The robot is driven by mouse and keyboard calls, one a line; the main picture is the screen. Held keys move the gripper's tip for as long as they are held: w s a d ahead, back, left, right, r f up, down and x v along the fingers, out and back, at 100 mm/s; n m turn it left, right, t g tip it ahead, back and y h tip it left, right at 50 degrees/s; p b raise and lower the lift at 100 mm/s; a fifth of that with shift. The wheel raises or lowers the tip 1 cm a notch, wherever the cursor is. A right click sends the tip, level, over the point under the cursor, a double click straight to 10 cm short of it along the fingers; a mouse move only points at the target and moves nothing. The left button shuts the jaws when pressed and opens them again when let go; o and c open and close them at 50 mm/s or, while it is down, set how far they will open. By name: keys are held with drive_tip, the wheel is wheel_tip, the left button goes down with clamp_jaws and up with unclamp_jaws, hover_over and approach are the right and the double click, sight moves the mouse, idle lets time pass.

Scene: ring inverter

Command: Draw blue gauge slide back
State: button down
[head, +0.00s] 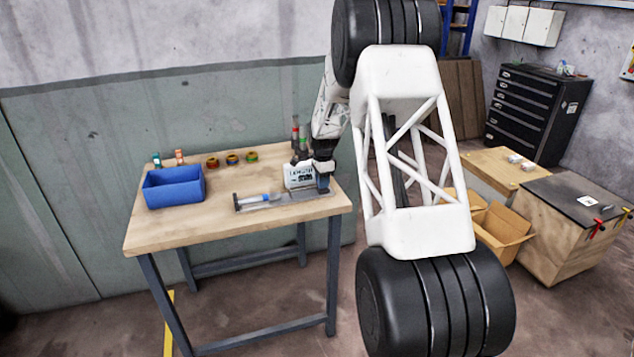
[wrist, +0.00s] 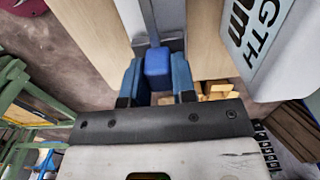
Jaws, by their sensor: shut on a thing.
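The length gauge (head: 285,202) is a long grey rail lying along the front right of the wooden table. My gripper (head: 323,184) points down at the gauge's right end. In the wrist view my gripper (wrist: 157,80) has its two blue fingers closed on either side of the blue slide block (wrist: 158,62). The grey rail (wrist: 163,18) runs away from that block. The slide's lower part is hidden by my gripper.
A white sign block (head: 297,177) stands right behind the gauge, and close beside my gripper in the wrist view (wrist: 268,40). A blue bin (head: 174,188) stands at the table's left. The table's front left is clear.

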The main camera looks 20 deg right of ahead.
drive_tip(key=shift+d, duration=0.2)
drive_tip(key=c, duration=0.9)
unclamp_jaws()
drive_tip(key=shift+r, duration=3.9)
